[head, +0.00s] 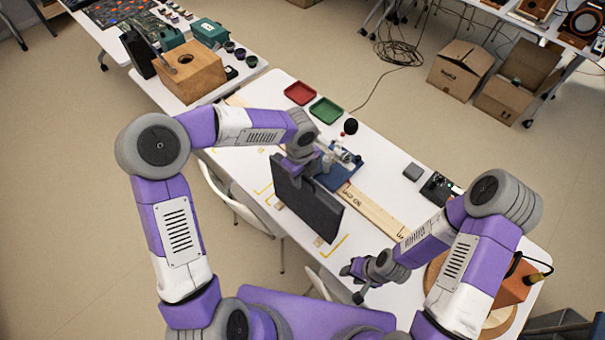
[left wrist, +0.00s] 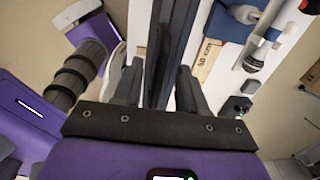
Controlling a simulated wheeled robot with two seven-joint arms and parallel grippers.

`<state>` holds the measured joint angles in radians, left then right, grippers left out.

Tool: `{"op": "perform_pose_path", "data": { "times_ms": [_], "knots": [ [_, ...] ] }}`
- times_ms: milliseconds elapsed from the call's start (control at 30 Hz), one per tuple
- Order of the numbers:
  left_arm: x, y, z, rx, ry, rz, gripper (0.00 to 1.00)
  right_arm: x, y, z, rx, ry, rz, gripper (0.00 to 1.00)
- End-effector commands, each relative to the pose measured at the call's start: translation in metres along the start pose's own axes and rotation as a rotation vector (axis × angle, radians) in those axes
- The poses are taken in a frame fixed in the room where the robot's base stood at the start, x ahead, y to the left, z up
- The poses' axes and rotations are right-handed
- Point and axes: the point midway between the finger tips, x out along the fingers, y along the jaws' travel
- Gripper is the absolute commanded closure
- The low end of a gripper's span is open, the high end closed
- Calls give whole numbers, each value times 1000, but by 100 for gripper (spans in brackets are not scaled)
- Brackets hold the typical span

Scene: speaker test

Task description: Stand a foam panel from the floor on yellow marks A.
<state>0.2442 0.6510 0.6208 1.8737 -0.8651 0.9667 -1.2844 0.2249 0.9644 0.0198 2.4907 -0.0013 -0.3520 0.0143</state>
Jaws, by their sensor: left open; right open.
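A dark grey foam panel (head: 304,198) stands upright on its edge on the white table, near the front edge, among yellow marks (head: 335,246). More yellow marks (head: 264,191) show at its left end. Which marks are A cannot be read. My left gripper (head: 304,168) is at the panel's top edge, and its fingers are largely hidden in the head view. In the left wrist view, its open fingers (left wrist: 157,82) are on either side of the panel (left wrist: 176,45), with gaps visible. My right gripper (head: 358,280) is open and empty near the front edge, right of the panel.
Behind the panel are a blue board (head: 342,172) with a microphone-like item and a wooden ruler strip (head: 375,210). Red (head: 300,93) and green (head: 326,110) trays lie further back. A white chair (head: 235,205) stands at the table's front.

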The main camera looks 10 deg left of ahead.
Motion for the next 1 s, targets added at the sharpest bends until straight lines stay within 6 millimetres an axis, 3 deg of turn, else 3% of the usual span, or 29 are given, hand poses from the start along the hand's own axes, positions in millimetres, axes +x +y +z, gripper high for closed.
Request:
{"op": "perform_pose_path", "data": {
  "times_ms": [400, 600, 1000],
  "knots": [
    [-81, -1, 1, -1, -3, -5, 59, -8, -3, 0, 0, 0, 0, 57],
    [-111, -1, 1, -1, -1, -4, 59, -10, -4, 0, 0, 0, 0, 57],
    [-121, 0, 0, -1, 1, -1, 59, -11, -4, 0, 0, 0, 0, 57]
  ]
}}
